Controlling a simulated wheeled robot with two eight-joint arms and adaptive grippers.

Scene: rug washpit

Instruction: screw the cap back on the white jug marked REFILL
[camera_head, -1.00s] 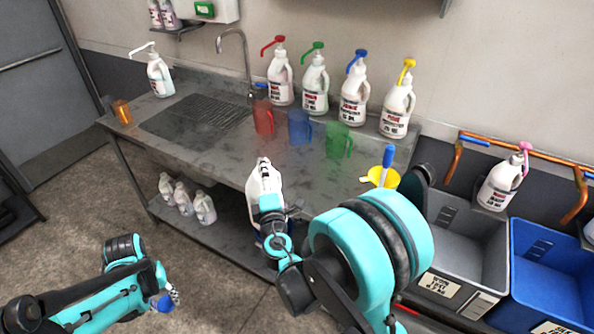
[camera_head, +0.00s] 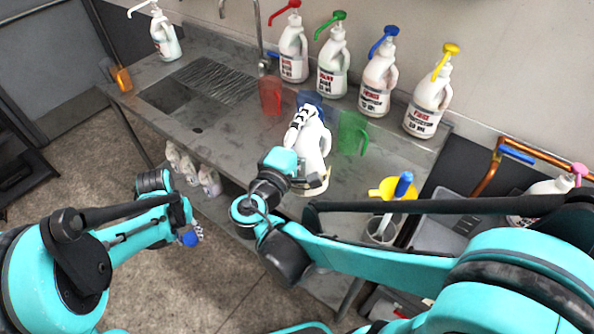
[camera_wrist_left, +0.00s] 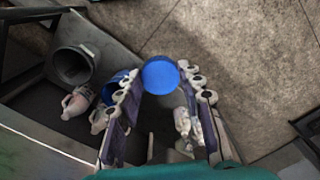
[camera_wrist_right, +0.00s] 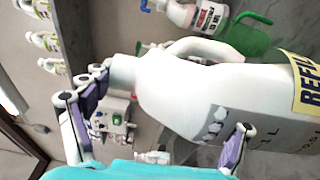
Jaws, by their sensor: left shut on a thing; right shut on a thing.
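The white jug (camera_head: 313,148) is at the worktop's front part in the head view, below the blue and green measuring jugs. Its yellow REFILL label (camera_wrist_right: 306,88) and bare white neck (camera_wrist_right: 124,72) show in the right wrist view, where it looks sideways. My right gripper (camera_head: 305,152) is shut on the jug, with a finger on either side of its body. I cannot tell whether its base touches the worktop. My left gripper (camera_head: 188,234) is shut on a round blue cap (camera_wrist_left: 160,75), held over the floor in front of the worktop, left of and apart from the jug.
White pump bottles, including the red-topped one (camera_head: 293,52), line the back of the steel worktop (camera_head: 215,135). Red (camera_head: 270,95) and green (camera_head: 352,132) measuring jugs stand before them. A yellow funnel (camera_head: 388,188) is at right. Small white jugs (camera_head: 208,180) sit on the lower shelf.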

